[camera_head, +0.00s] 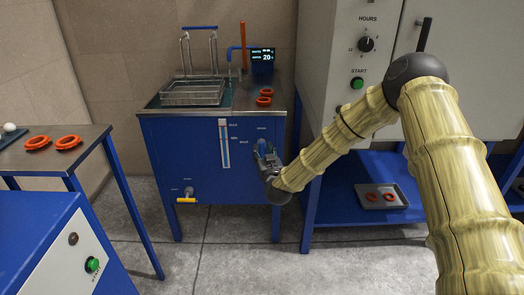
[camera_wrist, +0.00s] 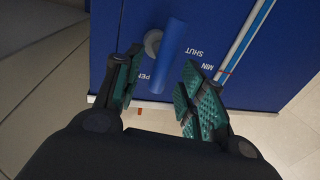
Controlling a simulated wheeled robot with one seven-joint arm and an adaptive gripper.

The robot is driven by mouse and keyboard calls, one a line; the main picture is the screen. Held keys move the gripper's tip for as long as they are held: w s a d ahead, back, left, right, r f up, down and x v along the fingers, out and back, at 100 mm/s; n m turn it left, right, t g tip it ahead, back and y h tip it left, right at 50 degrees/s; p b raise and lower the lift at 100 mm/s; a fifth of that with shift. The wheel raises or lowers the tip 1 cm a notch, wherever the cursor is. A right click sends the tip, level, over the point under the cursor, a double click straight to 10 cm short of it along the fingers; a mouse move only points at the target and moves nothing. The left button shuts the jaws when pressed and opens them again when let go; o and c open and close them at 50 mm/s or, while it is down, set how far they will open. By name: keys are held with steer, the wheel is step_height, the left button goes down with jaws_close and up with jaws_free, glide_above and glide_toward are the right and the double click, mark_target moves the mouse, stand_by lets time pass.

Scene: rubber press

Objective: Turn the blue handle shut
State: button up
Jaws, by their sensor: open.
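The blue handle (camera_wrist: 168,55) shows in the wrist view as a blue bar beside a grey round hub on the blue tank front. The printed word SHUT (camera_wrist: 196,53) is to its right, and a partly hidden label ending in PEN lies by its lower end. My gripper (camera_wrist: 162,78) is open, its green ribbed fingers on either side of the handle's lower part. I see no clear contact. In the head view my gripper (camera_head: 266,160) is at the right of the tank front, mostly covering the handle.
The blue tank (camera_head: 170,160) has a yellow-handled tap (camera_head: 187,199) at lower left and a level gauge (camera_head: 224,145). A wire basket (camera_head: 192,92) and red rings (camera_head: 265,97) are on top. A press cabinet (camera_head: 345,35) stands right, a table (camera_head: 85,132) left.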

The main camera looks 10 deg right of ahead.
steer(key=shift+w, duration=1.35)
jaws_close()
